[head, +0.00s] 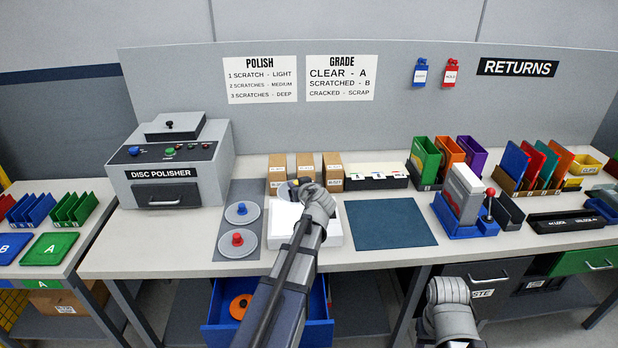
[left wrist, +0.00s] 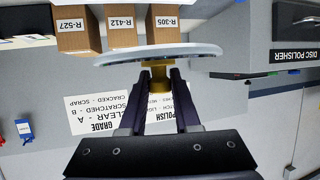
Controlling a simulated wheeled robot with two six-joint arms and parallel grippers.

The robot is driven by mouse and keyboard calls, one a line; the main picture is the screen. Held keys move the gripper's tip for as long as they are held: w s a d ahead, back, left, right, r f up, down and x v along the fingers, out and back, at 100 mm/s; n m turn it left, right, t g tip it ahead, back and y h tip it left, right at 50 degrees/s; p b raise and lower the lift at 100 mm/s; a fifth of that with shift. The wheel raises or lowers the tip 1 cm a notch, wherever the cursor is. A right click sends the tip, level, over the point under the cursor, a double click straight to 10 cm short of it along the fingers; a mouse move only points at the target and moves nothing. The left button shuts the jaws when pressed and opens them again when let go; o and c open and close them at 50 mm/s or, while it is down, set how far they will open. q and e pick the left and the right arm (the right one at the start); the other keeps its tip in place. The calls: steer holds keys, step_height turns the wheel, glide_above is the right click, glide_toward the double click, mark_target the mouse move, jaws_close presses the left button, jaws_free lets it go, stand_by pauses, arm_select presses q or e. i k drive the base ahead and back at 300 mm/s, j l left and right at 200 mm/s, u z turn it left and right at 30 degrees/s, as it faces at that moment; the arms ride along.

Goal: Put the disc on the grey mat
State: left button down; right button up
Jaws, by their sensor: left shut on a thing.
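The pale disc (left wrist: 190,50) shows edge-on in the left wrist view, with a gold-yellow knob (left wrist: 158,75) on it. My left gripper (head: 298,186) is shut on that knob and holds the disc up over the white box area; in the head view the gripper hides much of it.
A white flat box (head: 333,238) stands right of the grey mat, and a dark blue mat (head: 388,223) is empty beside it. Several small brown boxes (head: 305,165) stand behind. The disc polisher (head: 170,165) is at the left, and a blue holder (head: 463,226) with a red-knobbed lever at the right.

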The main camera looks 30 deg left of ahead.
mark_target(247, 188)
steer(key=k+j, duration=0.2)
steer(key=j, duration=0.15)
steer(key=k+j, duration=0.2)
steer(key=j, duration=0.2)
steer(key=k+j, duration=0.2)
steer(key=j, duration=0.15)
steer(key=k+j+z, duration=0.1)
steer(key=j, duration=0.3)
steer(key=k, duration=0.1)
